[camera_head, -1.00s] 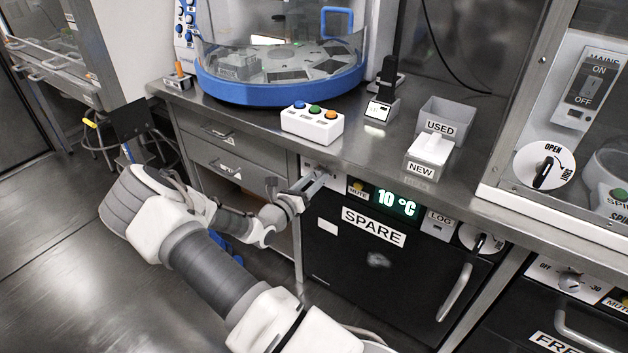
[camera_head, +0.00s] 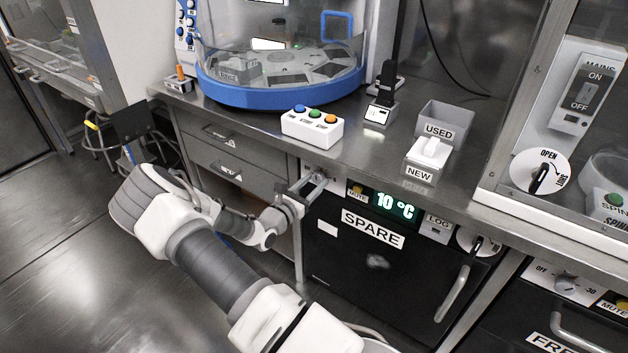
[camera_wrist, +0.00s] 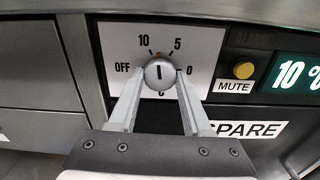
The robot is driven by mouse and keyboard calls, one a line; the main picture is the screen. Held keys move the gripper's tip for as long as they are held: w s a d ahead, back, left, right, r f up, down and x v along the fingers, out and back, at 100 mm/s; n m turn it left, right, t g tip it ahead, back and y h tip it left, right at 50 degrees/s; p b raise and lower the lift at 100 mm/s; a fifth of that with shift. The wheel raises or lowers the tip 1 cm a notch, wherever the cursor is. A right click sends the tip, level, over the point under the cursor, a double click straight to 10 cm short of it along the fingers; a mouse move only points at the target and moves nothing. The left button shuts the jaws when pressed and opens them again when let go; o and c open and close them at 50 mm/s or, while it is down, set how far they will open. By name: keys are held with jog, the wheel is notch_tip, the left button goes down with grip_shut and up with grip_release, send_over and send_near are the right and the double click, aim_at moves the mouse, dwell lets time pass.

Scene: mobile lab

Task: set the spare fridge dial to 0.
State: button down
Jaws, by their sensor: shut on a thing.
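The spare fridge dial (camera_wrist: 159,73) is a round silver knob on a white panel (camera_wrist: 200,45). In the wrist view its dark line stands nearly upright, between the 10 and 5 marks. OFF is printed at left and 0 at right; another mark below the knob is partly hidden. My gripper (camera_wrist: 159,76) is shut on the knob, one finger at each side. In the head view my gripper (camera_head: 314,186) reaches the panel at the fridge's upper left, and the knob is hardly visible. The spare fridge (camera_head: 350,265) display (camera_head: 394,204) reads 10 °C.
The yellow MUTE button (camera_wrist: 244,69) sits right of the dial panel. The counter edge overhangs just above. Drawers (camera_head: 225,160) are at left. A fridge handle (camera_head: 453,293) and another dial (camera_head: 478,242) are at right. A three-button box (camera_head: 312,128) stands on the counter.

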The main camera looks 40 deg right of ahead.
jog(key=m+p, duration=0.1)
jog(key=m, duration=0.3)
jog(key=shift+m, duration=0.4)
jog(key=m, duration=0.5)
jog(key=shift+p, duration=0.3)
jog(key=m, duration=0.5)
jog(key=m+b, duration=0.1)
jog(key=m, duration=0.3)
jog(key=shift+m, duration=0.4)
jog(key=shift+c, duration=1.7)
grip_release()
